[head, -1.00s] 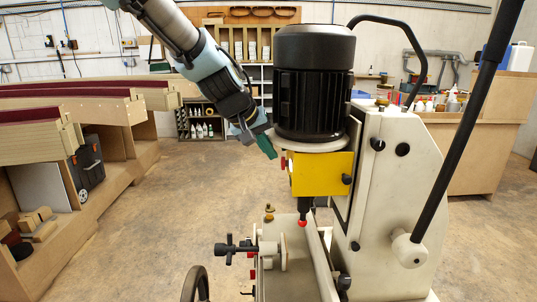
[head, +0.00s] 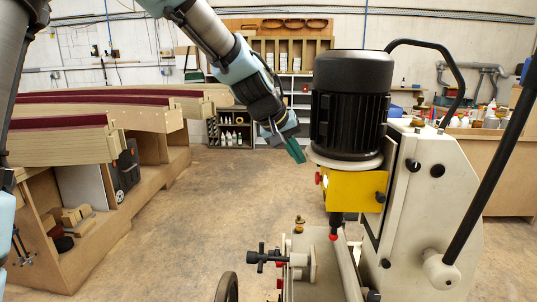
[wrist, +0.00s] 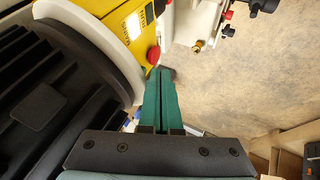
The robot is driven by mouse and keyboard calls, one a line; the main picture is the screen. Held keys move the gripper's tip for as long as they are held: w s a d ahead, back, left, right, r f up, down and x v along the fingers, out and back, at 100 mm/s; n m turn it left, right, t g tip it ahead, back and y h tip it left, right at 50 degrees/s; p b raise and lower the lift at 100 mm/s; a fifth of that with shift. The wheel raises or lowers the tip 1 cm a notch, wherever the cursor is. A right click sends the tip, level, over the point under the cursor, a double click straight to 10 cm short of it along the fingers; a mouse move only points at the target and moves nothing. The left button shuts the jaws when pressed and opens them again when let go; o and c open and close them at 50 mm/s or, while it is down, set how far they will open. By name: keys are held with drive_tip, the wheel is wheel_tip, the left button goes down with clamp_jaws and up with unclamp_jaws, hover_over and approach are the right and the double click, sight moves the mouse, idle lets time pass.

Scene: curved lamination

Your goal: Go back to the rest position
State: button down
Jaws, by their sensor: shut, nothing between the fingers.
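My gripper (head: 295,150) hangs at the end of my grey and light-blue arm, just left of the machine's black motor in the head view. Its green fingers (wrist: 161,100) lie side by side in the wrist view, shut with nothing between them. The machine (head: 415,200) has a cream body, a yellow head block (head: 355,190) and a ribbed black motor (head: 350,105). In the wrist view the motor (wrist: 60,110) fills the left side, close to the fingers. A red button (wrist: 153,54) shows just beyond the fingertips.
A long workbench (head: 60,148) with dark red strips stands at the left. The machine's black lever (head: 490,150) slants up at the right. A shelf with bottles (head: 232,132) stands at the back wall. The floor (head: 190,225) between bench and machine is clear.

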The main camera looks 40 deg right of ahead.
drive_tip(key=w+a+f+n+t+y, duration=0.15)
drive_tip(key=w+a, duration=0.25)
drive_tip(key=a, duration=0.5)
drive_tip(key=w+a+f+n+y, duration=0.1)
drive_tip(key=w+a+f, duration=0.2)
drive_tip(key=a, duration=0.6)
drive_tip(key=w+a+f+n+t+y, duration=0.15)
drive_tip(key=w+a, duration=0.25)
drive_tip(key=a, duration=0.5)
drive_tip(key=s+a+f+n+y, duration=0.1)
drive_tip(key=s+a, duration=0.1)
drive_tip(key=a, duration=0.5)
drive_tip(key=s+a+f+n+g+y, duration=0.1)
drive_tip(key=s+a+f, duration=0.1)
drive_tip(key=a, duration=0.6)
drive_tip(key=s+a+f+n+g+y, duration=0.1)
drive_tip(key=s+a, duration=0.1)
drive_tip(key=a, duration=0.6)
drive_tip(key=shift+s+a+f, duration=0.25)
drive_tip(key=shift+s+f, duration=0.1)
drive_tip(key=shift+f, duration=0.05)
drive_tip(key=shift+d, duration=0.1)
